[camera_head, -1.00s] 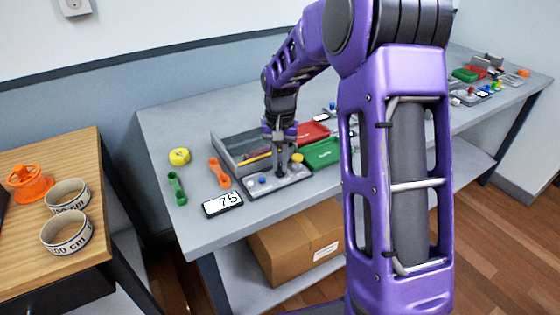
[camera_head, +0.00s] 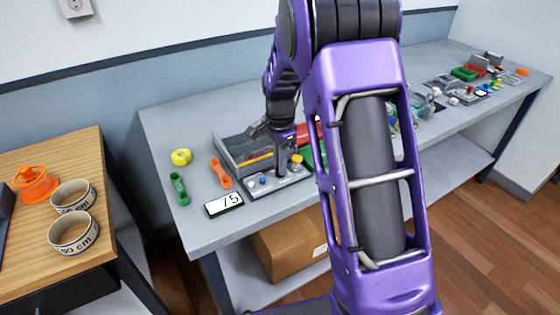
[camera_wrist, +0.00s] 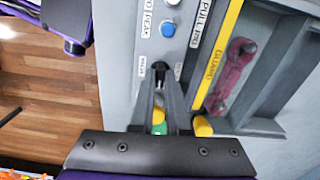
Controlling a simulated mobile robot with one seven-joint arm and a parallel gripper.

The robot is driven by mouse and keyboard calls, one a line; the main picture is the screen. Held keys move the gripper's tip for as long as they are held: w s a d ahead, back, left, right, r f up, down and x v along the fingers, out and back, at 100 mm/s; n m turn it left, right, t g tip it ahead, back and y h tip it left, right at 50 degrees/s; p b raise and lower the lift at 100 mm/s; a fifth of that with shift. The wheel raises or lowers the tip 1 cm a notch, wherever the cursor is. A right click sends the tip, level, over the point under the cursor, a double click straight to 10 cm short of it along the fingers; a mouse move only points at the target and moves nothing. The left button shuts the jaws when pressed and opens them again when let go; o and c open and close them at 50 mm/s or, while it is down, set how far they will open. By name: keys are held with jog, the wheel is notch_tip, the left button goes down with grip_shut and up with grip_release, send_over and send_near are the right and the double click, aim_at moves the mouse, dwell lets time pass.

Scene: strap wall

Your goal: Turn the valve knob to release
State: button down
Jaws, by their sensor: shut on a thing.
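The valve knob (camera_wrist: 160,66) is a small dark knob on the grey control panel (camera_wrist: 146,15), beside a small label. In the wrist view my gripper (camera_wrist: 160,84) has both fingertips closed in on it, and they cover much of it. How far the knob is turned cannot be told. In the head view my gripper (camera_head: 281,172) points down onto the panel (camera_head: 290,187), between a blue button (camera_head: 262,181) and a yellow button (camera_head: 296,158). The knob is hidden there behind the fingers. A blue button (camera_wrist: 168,28) lies just beyond the fingertips in the wrist view.
A grey tray (camera_head: 230,150) with a yellow-edged guard (camera_wrist: 217,55) adjoins the panel. A cardboard box (camera_head: 285,245) is on the lower shelf.

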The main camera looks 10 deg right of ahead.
jog(key=shift+m, duration=0.5)
jog(key=c, duration=0.9)
grip_release()
notch_tip(320, 180, up, 17)
jog(key=p, duration=0.2)
jog(key=shift+r, duration=0.2)
